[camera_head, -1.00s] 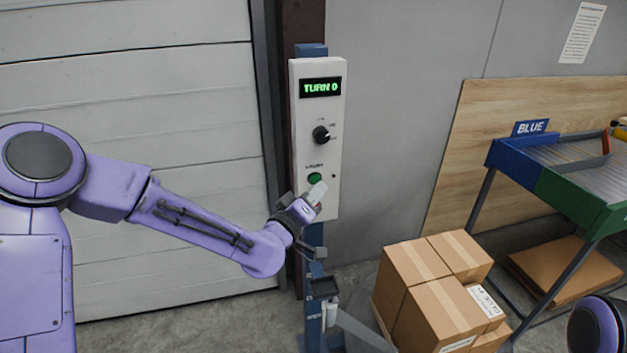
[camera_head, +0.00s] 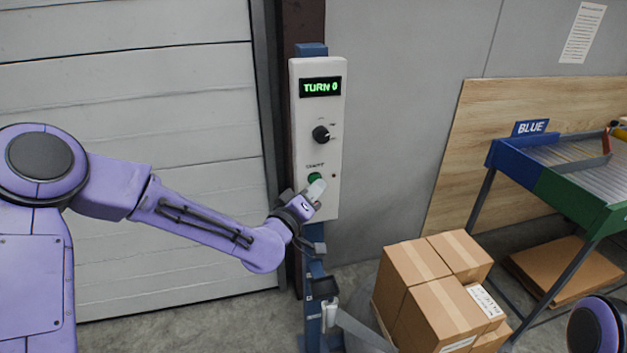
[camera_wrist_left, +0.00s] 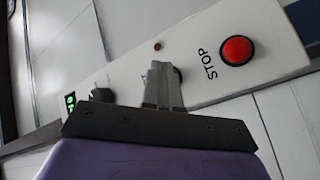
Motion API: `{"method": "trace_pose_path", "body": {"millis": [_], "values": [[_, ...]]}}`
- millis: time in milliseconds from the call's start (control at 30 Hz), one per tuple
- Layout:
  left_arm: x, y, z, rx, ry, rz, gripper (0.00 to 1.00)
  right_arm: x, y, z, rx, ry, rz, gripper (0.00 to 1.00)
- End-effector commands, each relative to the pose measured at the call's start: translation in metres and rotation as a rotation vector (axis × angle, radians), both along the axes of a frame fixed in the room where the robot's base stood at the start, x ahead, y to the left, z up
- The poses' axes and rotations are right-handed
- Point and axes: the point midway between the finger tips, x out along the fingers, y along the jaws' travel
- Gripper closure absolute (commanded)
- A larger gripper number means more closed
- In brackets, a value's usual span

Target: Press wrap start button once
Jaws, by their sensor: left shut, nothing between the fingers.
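The green start button (camera_head: 314,178) sits low on the white control box (camera_head: 331,205), under a black knob (camera_head: 321,134) and a display (camera_head: 320,87) reading "TURN 0". My left gripper (camera_head: 319,184) is shut and empty, its fingertips in front of the button's lower right part. Contact cannot be told. In the left wrist view, the shut fingers (camera_wrist_left: 160,66) point at the panel and hide the green button. A red button (camera_wrist_left: 237,50) marked STOP is to their right there. My right gripper is not in view.
Stacked cardboard boxes (camera_head: 425,300) stand to the right of the post (camera_head: 313,325). A blue and green roller table (camera_head: 545,190) is at the right. A grey shutter wall (camera_head: 150,120) is behind my left arm.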

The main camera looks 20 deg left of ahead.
Motion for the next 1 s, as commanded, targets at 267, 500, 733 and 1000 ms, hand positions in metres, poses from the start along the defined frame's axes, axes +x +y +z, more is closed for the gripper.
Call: {"method": "trace_pose_path", "body": {"millis": [267, 500, 733, 1000], "values": [[0.0008, 0.0004, 0.0, 0.001, 0.0, 0.0, 1.0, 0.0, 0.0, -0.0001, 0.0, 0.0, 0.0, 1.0], [0.0033, 0.0021, -0.0001, 0.001, 0.0, 0.0, 1.0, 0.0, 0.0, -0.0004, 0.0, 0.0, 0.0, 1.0], [0.0057, 0.0039, 0.0001, 0.0, -0.001, 0.001, 1.0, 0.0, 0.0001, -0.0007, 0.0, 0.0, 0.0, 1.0], [0.0066, 0.0046, 0.0003, 0.0, -0.001, 0.001, 1.0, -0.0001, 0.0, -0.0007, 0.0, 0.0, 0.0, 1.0]]}}
